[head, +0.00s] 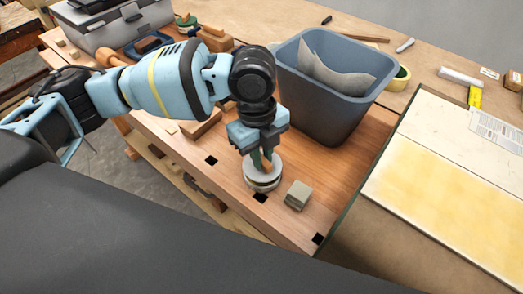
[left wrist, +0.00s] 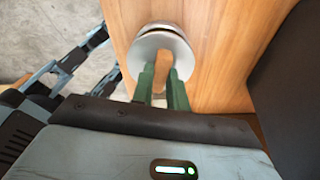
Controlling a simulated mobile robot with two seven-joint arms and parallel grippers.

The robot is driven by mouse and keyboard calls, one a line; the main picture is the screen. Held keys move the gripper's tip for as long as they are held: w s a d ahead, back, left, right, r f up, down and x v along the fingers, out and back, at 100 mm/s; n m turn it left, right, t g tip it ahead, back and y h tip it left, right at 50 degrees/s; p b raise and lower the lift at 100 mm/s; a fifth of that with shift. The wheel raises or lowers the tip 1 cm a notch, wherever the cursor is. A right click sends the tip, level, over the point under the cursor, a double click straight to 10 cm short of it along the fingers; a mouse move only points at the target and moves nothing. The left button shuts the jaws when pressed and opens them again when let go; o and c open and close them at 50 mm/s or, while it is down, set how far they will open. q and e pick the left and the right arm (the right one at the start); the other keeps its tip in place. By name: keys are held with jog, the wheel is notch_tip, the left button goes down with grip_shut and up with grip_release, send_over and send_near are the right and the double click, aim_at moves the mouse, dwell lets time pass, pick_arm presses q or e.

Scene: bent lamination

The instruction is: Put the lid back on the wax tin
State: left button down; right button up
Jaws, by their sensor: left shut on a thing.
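My left gripper (head: 262,163) points down at the bench, its green fingers shut on the upright wooden knob of a round silvery lid (head: 262,174). In the left wrist view the fingers (left wrist: 163,88) are on either side of the brown knob (left wrist: 163,72), above the pale round lid (left wrist: 150,50). The wax tin (head: 262,187) shows as a metal rim right under the lid, on the bench. Its rim also shows past the lid in the left wrist view (left wrist: 162,27). I cannot tell whether the lid touches the tin or hovers just above it. My right gripper is not in view.
A small grey-green block (head: 298,195) stands just right of the tin. A blue-grey bin (head: 325,108) with a curved grey piece inside stands behind. A pale yellow panel (head: 450,185) lies at the right. The wooden bench (head: 215,180) has dark square holes near its front edge.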

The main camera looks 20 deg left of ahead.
pick_arm(q)
jog(key=shift+f, duration=0.4)
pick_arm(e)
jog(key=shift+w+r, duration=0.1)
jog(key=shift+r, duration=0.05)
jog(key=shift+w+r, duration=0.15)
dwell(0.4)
pick_arm(q)
jog(key=shift+f+p, duration=0.15)
jog(key=shift+p, duration=0.2)
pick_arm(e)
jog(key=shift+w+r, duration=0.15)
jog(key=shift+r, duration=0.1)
pick_arm(q)
jog(key=shift+f, duration=0.55)
dwell(0.7)
jog(key=c, duration=1.3)
grip_release()
